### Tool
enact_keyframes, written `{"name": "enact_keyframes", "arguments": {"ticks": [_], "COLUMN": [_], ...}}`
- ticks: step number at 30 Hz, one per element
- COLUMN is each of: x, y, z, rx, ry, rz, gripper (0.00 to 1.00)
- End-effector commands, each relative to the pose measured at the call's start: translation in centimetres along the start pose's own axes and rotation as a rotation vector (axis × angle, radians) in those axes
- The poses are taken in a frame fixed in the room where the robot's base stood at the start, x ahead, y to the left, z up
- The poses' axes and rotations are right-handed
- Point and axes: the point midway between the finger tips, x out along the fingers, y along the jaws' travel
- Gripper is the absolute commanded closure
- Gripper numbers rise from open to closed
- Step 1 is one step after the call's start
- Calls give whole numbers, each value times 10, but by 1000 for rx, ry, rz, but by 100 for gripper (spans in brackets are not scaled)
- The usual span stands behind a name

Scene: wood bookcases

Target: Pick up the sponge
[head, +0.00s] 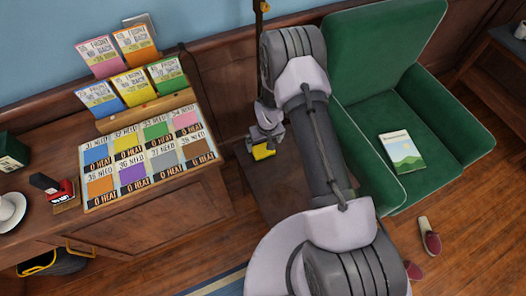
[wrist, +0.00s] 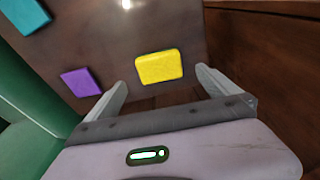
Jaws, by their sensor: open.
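A yellow sponge (wrist: 159,67) lies flat on a brown wooden surface (wrist: 100,20) in the wrist view, just past my fingertips and between their lines. It also shows in the head view as a yellow block (head: 263,151), right under my gripper (head: 266,133). In the wrist view my gripper (wrist: 162,88) is open, with a finger on each side and nothing between them. The sponge appears apart from both fingers. In the head view, my gripper and arm hide much of the small table (head: 272,195) that bears the sponge.
A purple block (wrist: 81,82) and a teal block (wrist: 25,14) lie on the same surface, left of the sponge. A green armchair (head: 365,60) with a book (head: 402,152) stands to the right. A wooden counter (head: 150,218) with colour cards stands to the left.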

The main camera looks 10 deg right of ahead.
Motion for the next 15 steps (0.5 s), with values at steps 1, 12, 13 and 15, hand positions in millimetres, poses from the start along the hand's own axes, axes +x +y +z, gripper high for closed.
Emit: {"name": "enact_keyframes", "arguments": {"ticks": [1, 12, 13, 15], "x": [14, 73, 76, 79], "y": [0, 3, 3, 3], "z": [0, -6, -6, -7], "rx": [0, 0, 0, 0], "ry": [0, 0, 0, 1], "rz": [0, 0, 0, 0], "gripper": [0, 0, 0, 0]}}
